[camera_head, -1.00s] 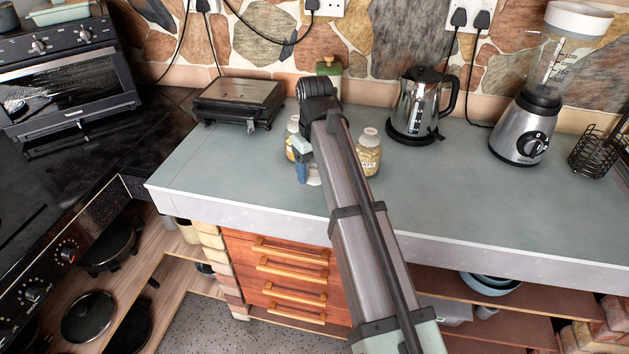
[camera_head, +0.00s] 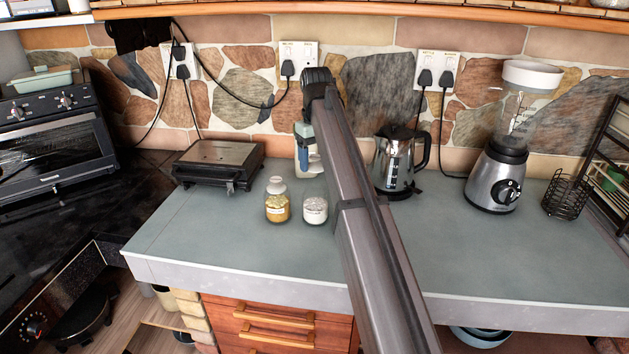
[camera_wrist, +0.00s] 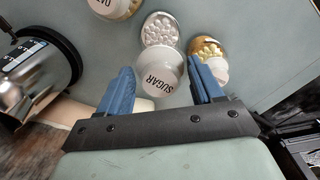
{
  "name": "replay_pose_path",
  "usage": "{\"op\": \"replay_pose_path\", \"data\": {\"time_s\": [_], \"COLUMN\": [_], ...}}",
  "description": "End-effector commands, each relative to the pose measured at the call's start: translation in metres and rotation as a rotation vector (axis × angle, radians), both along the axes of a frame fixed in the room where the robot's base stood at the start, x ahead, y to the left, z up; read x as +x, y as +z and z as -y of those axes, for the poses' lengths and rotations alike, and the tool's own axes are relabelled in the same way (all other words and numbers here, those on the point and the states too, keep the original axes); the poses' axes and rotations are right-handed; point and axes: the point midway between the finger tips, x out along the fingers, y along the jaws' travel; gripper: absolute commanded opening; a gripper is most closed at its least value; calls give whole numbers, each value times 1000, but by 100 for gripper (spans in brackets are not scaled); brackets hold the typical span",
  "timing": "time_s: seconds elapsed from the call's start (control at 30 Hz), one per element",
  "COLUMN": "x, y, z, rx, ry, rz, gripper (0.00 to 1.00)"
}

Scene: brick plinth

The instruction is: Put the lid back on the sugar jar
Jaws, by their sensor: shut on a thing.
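The white lid marked SUGAR (camera_wrist: 160,80) is between the blue fingers of my gripper (camera_wrist: 163,68), which is shut on it. In the wrist view the sugar jar (camera_wrist: 159,28) shows beyond the lid, its top uncovered and white contents visible. In the head view the sugar jar (camera_head: 315,211) stands upright and without a lid on the counter. My gripper (camera_head: 312,168) is above and behind it in that picture, apart from it. The lid shows there only as a pale patch beneath the fingers.
A jar with golden contents and a white lid (camera_head: 277,206) stands close left of the sugar jar. The oats jar (camera_wrist: 118,8) is at the wrist view's top edge. A grill (camera_head: 219,162), kettle (camera_head: 396,165) and blender (camera_head: 497,180) stand around. The counter's front (camera_head: 240,255) is clear.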

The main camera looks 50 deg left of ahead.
Motion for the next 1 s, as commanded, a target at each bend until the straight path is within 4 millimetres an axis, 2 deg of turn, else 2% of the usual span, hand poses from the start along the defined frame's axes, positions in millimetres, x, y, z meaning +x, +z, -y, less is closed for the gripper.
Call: {"op": "replay_pose_path", "data": {"time_s": [0.1, 0.47, 1.0], "x": [2, 1, 1], "y": [2, -10, -51], "z": [-5, -2, -2], "rx": [-7, -13, -12], "ry": [10, 26, 25], "rz": [-2, -6, -6], "gripper": [36, 36, 36]}}
